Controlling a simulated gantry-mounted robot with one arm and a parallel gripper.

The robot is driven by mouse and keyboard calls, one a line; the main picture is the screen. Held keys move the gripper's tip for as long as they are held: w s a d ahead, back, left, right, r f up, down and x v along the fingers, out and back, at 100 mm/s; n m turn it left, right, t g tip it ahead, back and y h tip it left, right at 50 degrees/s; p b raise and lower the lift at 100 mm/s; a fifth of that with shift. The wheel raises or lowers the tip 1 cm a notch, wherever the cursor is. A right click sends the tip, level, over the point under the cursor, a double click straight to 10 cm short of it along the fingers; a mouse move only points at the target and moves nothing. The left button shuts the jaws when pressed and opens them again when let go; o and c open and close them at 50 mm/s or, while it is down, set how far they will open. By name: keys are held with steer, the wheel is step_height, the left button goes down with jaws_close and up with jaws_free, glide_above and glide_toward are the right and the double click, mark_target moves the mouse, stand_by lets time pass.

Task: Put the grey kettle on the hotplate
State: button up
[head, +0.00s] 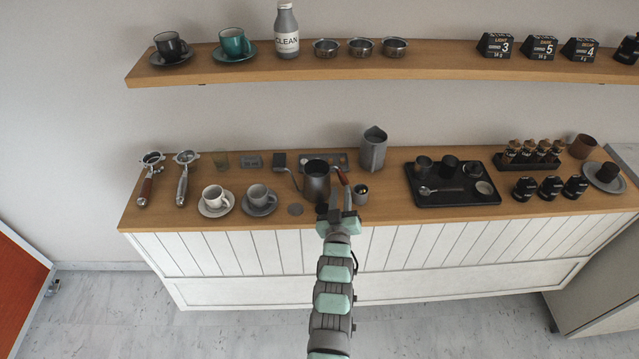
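The dark grey kettle (316,187) stands upright in the middle of the wooden counter, with its thin spout to the left and a handle with an orange-brown part on the right. A flat dark panel (338,158) with round marks lies just behind it, partly hidden by the kettle; it may be the hotplate, but I cannot tell for sure. My gripper (335,208) is at the kettle's front right, close to the handle. Its fingers are small and partly hidden, so I cannot tell whether they touch or hold the handle.
A black tray (446,199) is farther right. A shelf (430,70) runs above.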

mark_target(342, 179)
steer(key=shift+w+r, duration=0.1)
steer(key=shift+w, duration=2.45)
steer(key=shift+s, duration=0.1)
jaws_close()
